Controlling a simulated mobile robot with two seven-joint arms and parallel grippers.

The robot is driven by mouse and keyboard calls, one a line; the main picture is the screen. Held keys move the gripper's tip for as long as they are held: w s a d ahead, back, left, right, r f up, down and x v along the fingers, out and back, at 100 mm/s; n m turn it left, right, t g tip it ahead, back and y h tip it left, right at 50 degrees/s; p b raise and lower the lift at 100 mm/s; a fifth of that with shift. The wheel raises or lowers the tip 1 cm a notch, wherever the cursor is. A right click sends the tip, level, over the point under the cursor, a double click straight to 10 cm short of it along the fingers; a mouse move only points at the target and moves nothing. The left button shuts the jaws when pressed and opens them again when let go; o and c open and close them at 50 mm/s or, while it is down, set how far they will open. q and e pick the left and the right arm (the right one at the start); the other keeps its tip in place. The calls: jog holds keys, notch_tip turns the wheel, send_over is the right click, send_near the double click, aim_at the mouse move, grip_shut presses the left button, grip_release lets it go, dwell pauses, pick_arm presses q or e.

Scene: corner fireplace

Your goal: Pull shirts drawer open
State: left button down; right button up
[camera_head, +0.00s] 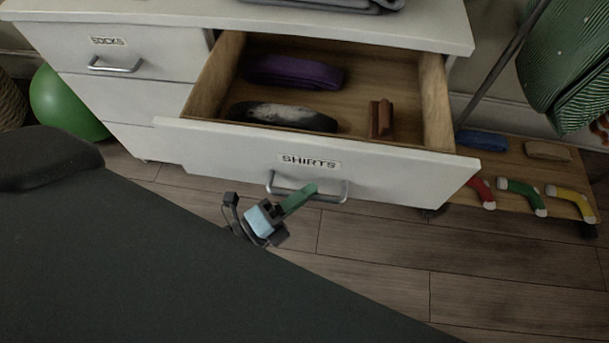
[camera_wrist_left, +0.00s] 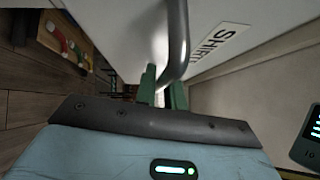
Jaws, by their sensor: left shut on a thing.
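The shirts drawer (camera_head: 235,143) is pulled well out of the white dresser in the head view, with its wooden inside showing. Its label reads SHIRTS, and a metal bar handle (camera_head: 335,197) sits below the label. My left gripper (camera_head: 306,191) is at the handle, its green fingers closed on the bar. In the left wrist view the handle (camera_wrist_left: 178,40) runs down between the green fingers (camera_wrist_left: 163,88), and the SHIRTS label shows to the right. My right gripper is not seen.
In the drawer lie a purple folded cloth (camera_head: 293,71), a dark grey-white item (camera_head: 284,117) and a brown item (camera_head: 381,118). The socks drawer (camera_head: 130,45) is shut. A green ball (camera_head: 62,104) is at left. Colourful socks lie on a low wooden board (camera_head: 512,170) at right.

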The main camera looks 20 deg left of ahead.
pick_arm(q)
jog(key=c, duration=1.5)
grip_release()
jog(key=shift+s, duration=0.1)
jog(key=r+v, duration=0.1)
jog(key=v, duration=0.6)
jog(key=shift+s+a+f, duration=0.2)
jog(key=shift+s+f, duration=0.05)
jog(key=shift+f, duration=0.25)
